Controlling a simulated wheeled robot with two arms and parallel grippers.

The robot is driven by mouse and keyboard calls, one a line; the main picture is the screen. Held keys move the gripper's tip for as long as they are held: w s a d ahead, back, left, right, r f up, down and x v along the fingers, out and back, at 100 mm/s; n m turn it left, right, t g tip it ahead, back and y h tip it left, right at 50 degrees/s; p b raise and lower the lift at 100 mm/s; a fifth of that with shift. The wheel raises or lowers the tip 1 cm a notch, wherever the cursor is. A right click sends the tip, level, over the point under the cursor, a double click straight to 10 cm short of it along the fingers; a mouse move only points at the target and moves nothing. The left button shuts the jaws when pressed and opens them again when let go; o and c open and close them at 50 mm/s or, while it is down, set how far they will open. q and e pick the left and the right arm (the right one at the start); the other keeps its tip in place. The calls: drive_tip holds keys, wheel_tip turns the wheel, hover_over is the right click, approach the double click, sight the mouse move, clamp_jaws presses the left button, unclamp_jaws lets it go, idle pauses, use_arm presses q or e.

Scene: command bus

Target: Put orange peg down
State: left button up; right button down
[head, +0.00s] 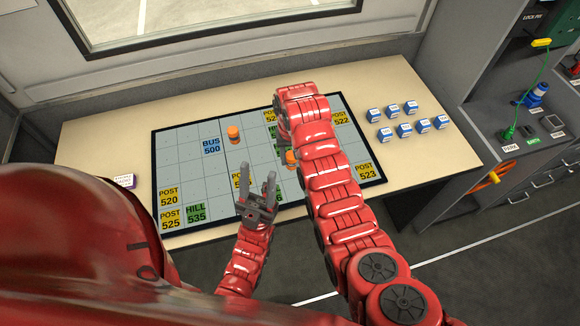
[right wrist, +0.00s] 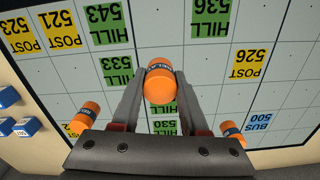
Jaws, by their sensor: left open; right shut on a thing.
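My right gripper (right wrist: 160,90) is shut on an orange peg (right wrist: 161,84) with a dark labelled band, over the gridded board. Whether the peg touches the board I cannot tell. In the head view the arm largely hides this gripper; an orange peg (head: 291,158) shows beside the arm, perhaps the held one. A second orange peg (head: 234,132) stands on the board near the blue BUS 500 label; it also shows in the right wrist view (right wrist: 231,130). A third peg (right wrist: 87,116) is at the left there. My left gripper (head: 259,196) is open and empty over the near board edge.
The board (head: 180,150) lies on a beige table (head: 100,135) and carries yellow POST and green HILL labels. Several blue-and-white blocks (head: 405,130) stand right of it. A grey console (head: 490,100) borders the right.

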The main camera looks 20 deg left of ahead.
sight(290, 160)
drive_tip(key=shift+w+a+r, duration=0.15)
drive_tip(key=shift+w+a, duration=0.3)
drive_tip(key=shift+w, duration=0.1)
drive_tip(key=shift+w, duration=0.1)
drive_tip(key=shift+f+p, duration=0.6)
drive_tip(key=shift+f, duration=1.15)
drive_tip(key=shift+f, duration=0.15)
drive_tip(key=shift+f, duration=0.15)
drive_tip(key=shift+c, duration=2.1)
unclamp_jaws()
